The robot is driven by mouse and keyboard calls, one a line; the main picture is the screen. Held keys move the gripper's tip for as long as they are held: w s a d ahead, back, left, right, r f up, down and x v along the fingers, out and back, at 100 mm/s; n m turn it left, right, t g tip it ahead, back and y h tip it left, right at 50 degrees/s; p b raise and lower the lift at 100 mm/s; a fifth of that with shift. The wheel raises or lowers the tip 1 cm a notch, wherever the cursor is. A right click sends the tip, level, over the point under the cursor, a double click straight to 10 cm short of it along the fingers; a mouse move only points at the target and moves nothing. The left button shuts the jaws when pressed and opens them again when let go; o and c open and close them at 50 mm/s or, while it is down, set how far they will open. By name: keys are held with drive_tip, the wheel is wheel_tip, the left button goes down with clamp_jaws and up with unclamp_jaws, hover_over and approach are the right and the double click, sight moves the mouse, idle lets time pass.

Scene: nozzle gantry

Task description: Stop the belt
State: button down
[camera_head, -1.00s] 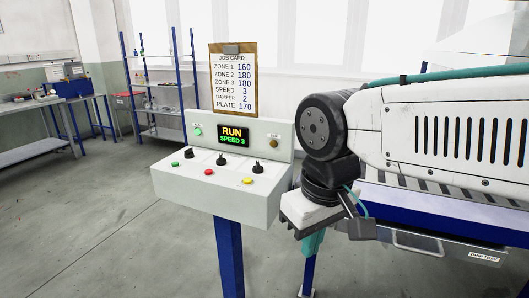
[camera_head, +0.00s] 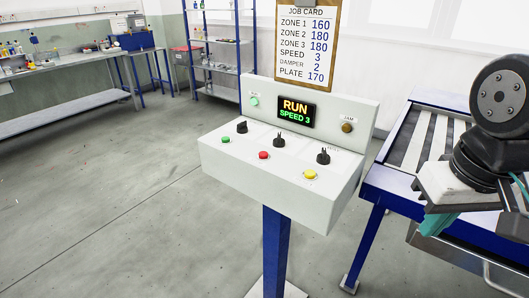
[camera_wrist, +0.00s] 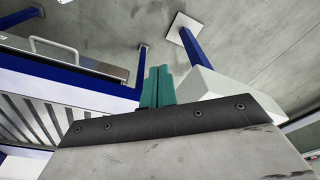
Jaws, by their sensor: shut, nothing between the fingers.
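The control box (camera_head: 287,165) is white and stands on a blue post in the middle of the head view. Its display (camera_head: 296,112) reads RUN, SPEED 3. A red button (camera_head: 263,155) sits on its sloped top between a green button (camera_head: 226,140) and a yellow button (camera_head: 310,174). Three black knobs stand behind the buttons. The roller belt (camera_head: 425,135) is to the right of the box. My gripper (camera_head: 436,226), with teal fingers, is right of the box and apart from it. In the wrist view my gripper (camera_wrist: 157,88) shows its fingers together and empty; part of the box (camera_wrist: 215,85) is beside them.
A job card (camera_head: 307,45) on a clipboard stands above the box. Shelves (camera_head: 222,45) and a workbench (camera_head: 65,110) are at the back left. The floor in front is clear.

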drive_tip(key=w+a+r+m+t+y, duration=0.1)
drive_tip(key=w+a+r+t, duration=0.1)
drive_tip(key=w+a, duration=0.5)
drive_tip(key=w+a+r+t+y, duration=0.1)
drive_tip(key=w+a, duration=0.1)
drive_tip(key=w, duration=0.9)
drive_tip(key=m+t+y, duration=0.2)
drive_tip(key=t, duration=0.2)
hover_over(265, 155)
drive_tip(key=shift+r, duration=0.45)
drive_tip(key=shift+f, duration=0.1)
drive_tip(key=shift+f, duration=4.35)
drive_tip(key=shift+f, duration=0.4)
drive_tip(key=shift+s, duration=0.1)
